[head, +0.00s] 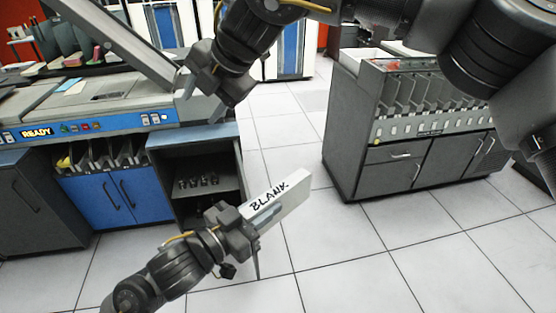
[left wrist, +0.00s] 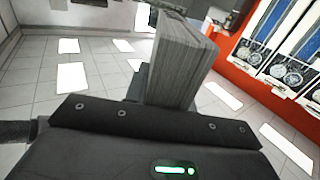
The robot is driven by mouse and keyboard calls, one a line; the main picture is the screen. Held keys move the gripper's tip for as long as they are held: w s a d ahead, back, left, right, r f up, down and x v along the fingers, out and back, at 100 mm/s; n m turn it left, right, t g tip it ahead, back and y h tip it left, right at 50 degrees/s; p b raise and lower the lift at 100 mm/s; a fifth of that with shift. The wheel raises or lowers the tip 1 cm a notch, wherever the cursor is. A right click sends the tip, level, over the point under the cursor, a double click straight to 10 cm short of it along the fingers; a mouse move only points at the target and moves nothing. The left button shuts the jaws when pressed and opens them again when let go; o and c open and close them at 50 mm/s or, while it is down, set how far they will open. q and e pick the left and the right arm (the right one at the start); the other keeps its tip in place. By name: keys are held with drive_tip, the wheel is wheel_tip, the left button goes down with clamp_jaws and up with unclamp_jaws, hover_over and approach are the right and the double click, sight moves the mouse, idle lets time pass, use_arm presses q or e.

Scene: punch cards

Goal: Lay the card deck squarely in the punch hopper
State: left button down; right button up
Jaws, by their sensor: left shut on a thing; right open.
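The card deck (head: 290,195) is a white block marked "BLANK". My left gripper (head: 262,218) is shut on one end of it and holds it tilted in the air over the floor, in front of the machine. In the left wrist view the deck (left wrist: 182,62) shows its layered card edges. The punch machine (head: 95,127), with a blue "READY" panel, stands at the left. I cannot clearly make out its hopper. My right gripper (head: 201,98) is open and empty by the machine's right end, above the small cabinet.
An open dark cabinet (head: 195,132) with shelves stands right of the blue-doored cupboard (head: 115,198). A grey cabinet (head: 365,176) with a row of card slots stands at the right. Tiled floor (head: 300,110) is clear between them. Tape drives (left wrist: 275,65) show in the left wrist view.

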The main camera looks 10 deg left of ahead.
sight(279, 190)
use_arm(q)
drive_tip(key=shift+r, duration=0.1)
drive_tip(key=shift+w, duration=0.15)
use_arm(e)
drive_tip(key=s+d+f+m+g+h, duration=0.1)
drive_tip(key=d+f+h, duration=0.1)
drive_tip(key=d, duration=0.3)
drive_tip(key=s+d+f+m+h, duration=0.2)
drive_tip(key=d+f+h, duration=0.1)
drive_tip(key=d+f, duration=0.1)
drive_tip(key=s+d+f+m+g+h, duration=0.1)
drive_tip(key=s+d+f+h, duration=0.1)
drive_tip(key=d, duration=0.4)
drive_tip(key=shift+s+f+g, duration=0.2)
drive_tip(key=shift+f+g, duration=0.1)
drive_tip(key=shift+f, duration=0.15)
use_arm(q)
drive_tip(key=shift+s, duration=0.2)
use_arm(e)
drive_tip(key=shift+s+a+m, duration=0.1)
drive_tip(key=shift+s+m, duration=0.1)
drive_tip(key=shift+m, duration=0.1)
use_arm(q)
drive_tip(key=shift+w, duration=0.1)
use_arm(e)
wheel_tip(279, 190, down, 12)
drive_tip(key=shift+w+r, duration=0.1)
